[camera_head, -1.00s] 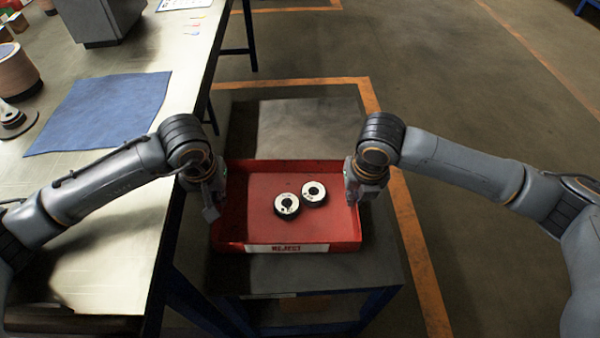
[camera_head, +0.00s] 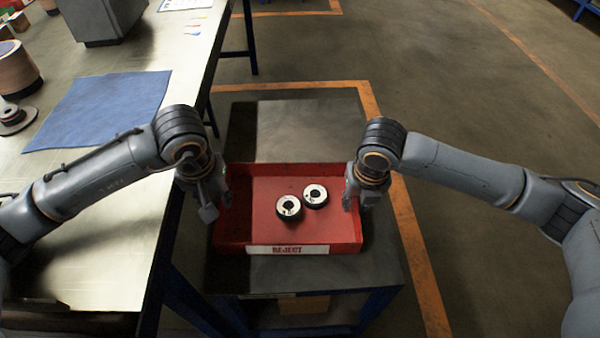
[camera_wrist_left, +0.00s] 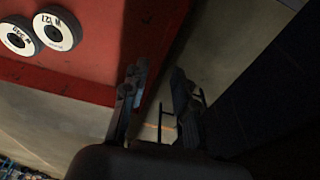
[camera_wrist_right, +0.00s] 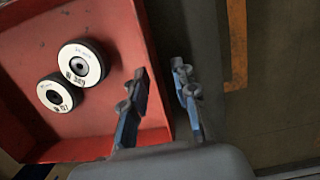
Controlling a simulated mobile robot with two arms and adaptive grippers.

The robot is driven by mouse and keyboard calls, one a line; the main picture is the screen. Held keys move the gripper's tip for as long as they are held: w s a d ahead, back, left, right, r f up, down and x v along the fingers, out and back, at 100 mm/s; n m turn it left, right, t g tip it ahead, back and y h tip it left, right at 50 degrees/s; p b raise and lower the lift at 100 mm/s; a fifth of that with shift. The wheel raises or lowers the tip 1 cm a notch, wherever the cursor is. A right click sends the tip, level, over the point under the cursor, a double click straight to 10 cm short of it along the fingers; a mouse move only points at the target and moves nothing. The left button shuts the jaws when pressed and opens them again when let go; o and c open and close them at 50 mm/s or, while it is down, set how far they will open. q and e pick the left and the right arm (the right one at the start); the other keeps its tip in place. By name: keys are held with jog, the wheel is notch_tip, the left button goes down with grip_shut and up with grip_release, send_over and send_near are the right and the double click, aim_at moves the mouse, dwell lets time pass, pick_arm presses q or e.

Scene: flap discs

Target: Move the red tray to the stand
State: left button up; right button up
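The red tray (camera_head: 262,232), with a white REJECT label on its near wall, appears to rest flat on the dark grey-topped stand (camera_head: 375,270). Two black-and-white discs (camera_head: 289,208) (camera_head: 315,196) lie inside it. My left gripper (camera_head: 216,202) is at the tray's left wall. In the left wrist view its fingers (camera_wrist_left: 158,90) are apart near that wall. My right gripper (camera_head: 355,196) is at the right wall. In the right wrist view its fingers (camera_wrist_right: 160,75) stand apart, one on each side of the wall, with gaps visible.
A metal workbench (camera_head: 100,230) stands to the left with a blue cloth (camera_head: 100,108) on it. The stand's top is bare behind the tray (camera_head: 300,130). Orange floor lines (camera_head: 425,260) run to the right, where the floor is open.

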pick_arm(q)
jog(key=r, duration=0.3)
jog(key=w+r, duration=0.1)
jog(key=r, duration=0.1)
jog(key=shift+a, duration=0.15)
pick_arm(e)
jog(key=shift+w, duration=0.4)
pick_arm(q)
jog(key=shift+s+r, duration=0.15)
jog(key=shift+r, duration=0.1)
pick_arm(e)
jog(key=shift+s, duration=0.1)
jog(key=shift+r, duration=0.3)
pick_arm(q)
jog(key=shift+a+r, duration=0.1)
jog(key=shift+a, duration=0.05)
pick_arm(e)
notch_tip(320, 180, up, 11)
jog(key=s, duration=0.1)
jog(key=shift+s, duration=0.35)
pick_arm(q)
jog(key=shift+p, duration=0.3)
